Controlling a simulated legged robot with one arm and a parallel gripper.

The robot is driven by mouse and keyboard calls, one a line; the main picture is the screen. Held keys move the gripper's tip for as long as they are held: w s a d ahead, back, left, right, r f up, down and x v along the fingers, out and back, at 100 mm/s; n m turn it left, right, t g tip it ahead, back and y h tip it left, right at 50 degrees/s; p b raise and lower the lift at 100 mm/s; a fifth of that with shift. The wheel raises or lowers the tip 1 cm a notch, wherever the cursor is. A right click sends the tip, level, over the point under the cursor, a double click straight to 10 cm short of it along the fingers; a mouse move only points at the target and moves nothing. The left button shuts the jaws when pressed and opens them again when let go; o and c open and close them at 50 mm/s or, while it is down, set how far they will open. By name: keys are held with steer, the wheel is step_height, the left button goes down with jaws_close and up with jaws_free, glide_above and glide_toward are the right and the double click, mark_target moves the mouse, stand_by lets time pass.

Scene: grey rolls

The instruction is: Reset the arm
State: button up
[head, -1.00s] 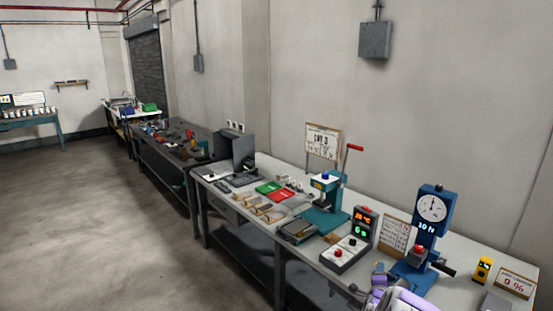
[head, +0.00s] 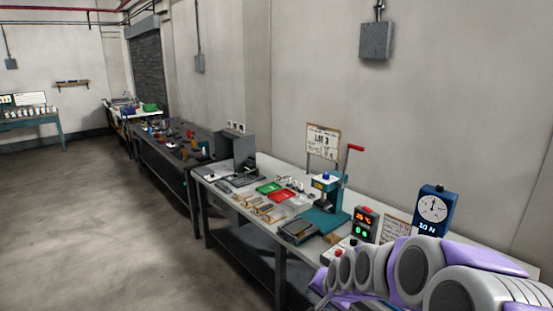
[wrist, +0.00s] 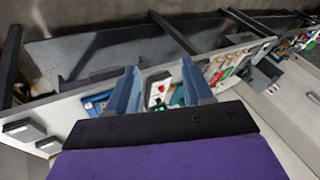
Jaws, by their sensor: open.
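My gripper (wrist: 160,92) shows in the wrist view, with its two blue-grey fingers spread apart and nothing between them. The workbench (wrist: 70,115) lies beyond the fingers, tilted in that view. In the head view my purple and grey arm reaches across the lower right, over the near end of the workbench (head: 262,167). My gripper cannot be made out in the head view.
A teal press with a red handle (head: 328,190) stands on the bench, with red (head: 281,195) and green trays beside it. A second, darker bench (head: 165,150) is behind. The floor at left (head: 80,220) is clear.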

steer(key=s+d+r+n+g+h, duration=0.1)
steer(key=s+r+n+g, duration=0.1)
steer(key=s, duration=1.7)
steer(key=s+d+r+n+g+h, duration=0.1)
steer(key=s+n+g, duration=0.3)
steer(key=s, duration=1.6)
steer(key=shift+d+r+n+g, duration=0.3)
steer(key=shift+r+g, duration=0.3)
steer(key=shift+g, duration=0.5)
